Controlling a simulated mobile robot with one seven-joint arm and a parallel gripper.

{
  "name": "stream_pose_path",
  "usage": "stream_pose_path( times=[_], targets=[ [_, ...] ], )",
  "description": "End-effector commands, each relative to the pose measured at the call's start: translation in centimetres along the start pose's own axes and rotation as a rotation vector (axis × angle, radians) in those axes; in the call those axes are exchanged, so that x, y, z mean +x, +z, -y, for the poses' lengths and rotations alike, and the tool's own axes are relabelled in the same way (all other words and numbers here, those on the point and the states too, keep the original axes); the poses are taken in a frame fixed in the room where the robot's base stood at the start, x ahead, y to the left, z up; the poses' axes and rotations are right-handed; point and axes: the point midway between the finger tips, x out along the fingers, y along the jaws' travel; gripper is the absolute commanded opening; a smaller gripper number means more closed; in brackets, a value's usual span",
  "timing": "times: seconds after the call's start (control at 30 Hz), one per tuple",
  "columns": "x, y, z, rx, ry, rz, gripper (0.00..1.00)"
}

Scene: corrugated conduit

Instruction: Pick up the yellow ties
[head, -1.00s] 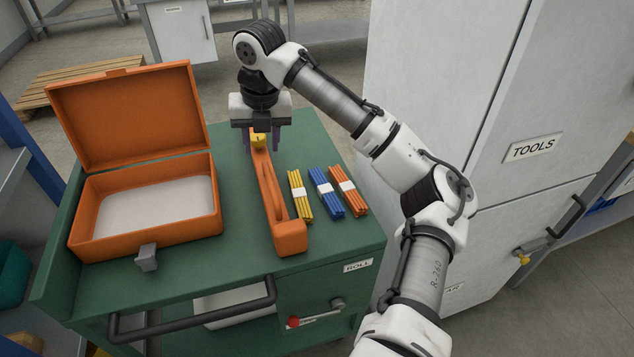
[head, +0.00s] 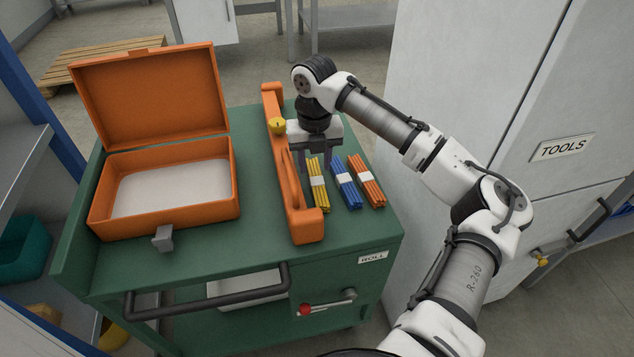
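The yellow ties (head: 321,198) lie in a bundle with a white band on the green cart top, just right of the long orange tool. My gripper (head: 316,166) points down over the far end of this bundle. Its two fingers are apart, with nothing seen held between them. The fingers hide part of the far end of the yellow ties. I cannot tell how high the fingertips are above the bundle.
Blue ties (head: 346,188) and orange ties (head: 371,193) lie to the right. The long orange tool (head: 306,230) with a yellow knob (head: 277,126) lies left of the yellow ties. An open orange box (head: 228,205) stands at the left of the green cart (head: 230,256).

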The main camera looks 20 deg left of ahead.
Motion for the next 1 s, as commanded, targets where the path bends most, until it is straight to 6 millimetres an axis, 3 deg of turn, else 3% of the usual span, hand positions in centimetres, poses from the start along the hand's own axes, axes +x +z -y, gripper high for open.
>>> stream_pose_path(
  times=[0.2,0.5,0.77,1.0],
  targets=[
    [3.1,0.1,0.2,0.002,-0.001,-0.002,0.40],
    [3.6,0.1,0.2,0.001,0.000,0.000,0.40],
    [3.6,0.1,0.2,0.001,0.000,0.000,0.07],
    [3.5,0.1,0.2,0.001,0.000,0.000,0.06]
  ],
)
